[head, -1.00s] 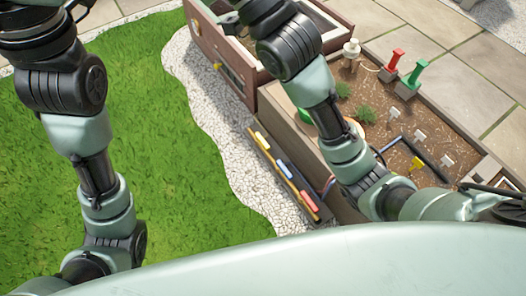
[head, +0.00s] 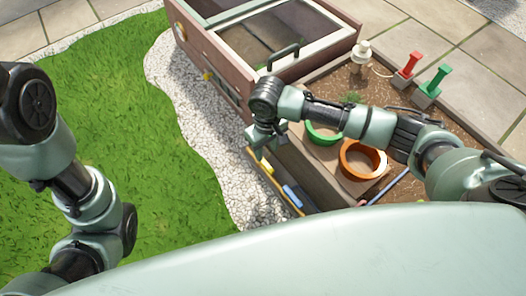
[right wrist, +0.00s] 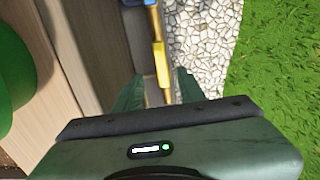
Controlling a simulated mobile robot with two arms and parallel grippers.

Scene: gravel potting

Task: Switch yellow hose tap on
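A yellow bar (right wrist: 161,64) sits on a thin rail along the low side of the wooden planter, with a blue bar (right wrist: 151,3) beyond it. In the head view, part of the yellow bar (head: 266,165) shows below my right gripper (head: 257,146), and the blue bar (head: 291,196) lies further along the rail. In the right wrist view, the right gripper (right wrist: 157,92) is open, with its fingers on either side of the yellow bar's near end. I cannot tell whether they touch it. My left arm is at the left of the head view; its gripper is out of view.
Green (head: 322,133) and orange (head: 362,158) pots stand on the planter behind the right arm. Red (head: 408,65) and green (head: 434,80) handles are further back. White gravel (head: 200,130) and grass border the planter.

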